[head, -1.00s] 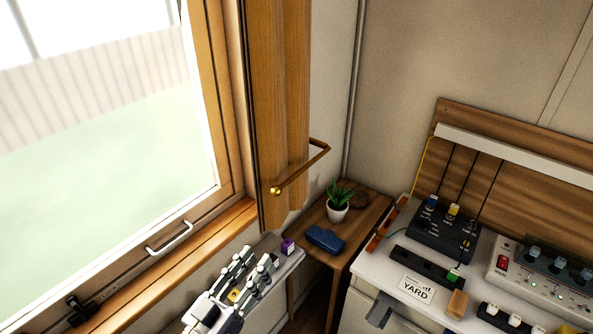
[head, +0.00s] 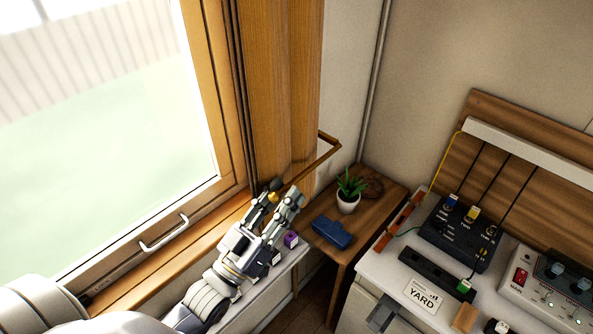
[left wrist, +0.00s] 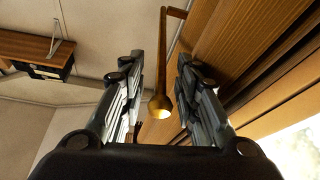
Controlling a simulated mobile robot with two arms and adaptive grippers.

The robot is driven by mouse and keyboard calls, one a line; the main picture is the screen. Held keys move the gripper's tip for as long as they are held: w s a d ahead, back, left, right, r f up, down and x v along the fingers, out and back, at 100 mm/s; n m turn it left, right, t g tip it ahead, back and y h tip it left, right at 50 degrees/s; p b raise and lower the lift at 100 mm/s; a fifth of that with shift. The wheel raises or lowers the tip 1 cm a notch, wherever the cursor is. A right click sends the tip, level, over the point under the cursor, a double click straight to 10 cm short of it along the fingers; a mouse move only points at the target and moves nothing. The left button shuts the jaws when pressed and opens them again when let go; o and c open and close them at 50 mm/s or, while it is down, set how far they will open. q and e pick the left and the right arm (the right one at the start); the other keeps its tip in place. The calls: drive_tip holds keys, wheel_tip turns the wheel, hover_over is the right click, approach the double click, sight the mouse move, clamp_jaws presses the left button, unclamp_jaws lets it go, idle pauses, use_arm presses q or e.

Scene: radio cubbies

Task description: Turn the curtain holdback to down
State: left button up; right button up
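The curtain holdback (head: 328,150) is a brass bar in front of the orange-brown curtain (head: 285,90). It runs out from the wall side, bends, and slopes down left to a round knob (head: 273,197). My left gripper (head: 284,191) is at this knob end, with its fingers on either side of it. In the left wrist view, the holdback's knob (left wrist: 161,106) and bar lie between the two fingers (left wrist: 161,62), with gaps on both sides. The left gripper is open. I cannot tell whether a finger touches the bar. My right gripper is not in view.
The window frame (head: 205,90) and its white handle (head: 164,234) are left of the curtain. A small wooden table holds a potted plant (head: 348,190) and a blue case (head: 332,232). A purple block (head: 291,239) sits on the ledge below. Radio gear (head: 458,235) stands at right.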

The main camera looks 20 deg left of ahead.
sight(297, 177)
use_arm(q)
drive_tip(key=p+x, duration=0.1)
drive_tip(key=x, duration=0.2)
drive_tip(key=shift+w, duration=0.15)
drive_tip(key=shift+w+d+r, duration=0.2)
drive_tip(key=shift+w+r, duration=0.1)
drive_tip(key=shift+w, duration=0.4)
clamp_jaws()
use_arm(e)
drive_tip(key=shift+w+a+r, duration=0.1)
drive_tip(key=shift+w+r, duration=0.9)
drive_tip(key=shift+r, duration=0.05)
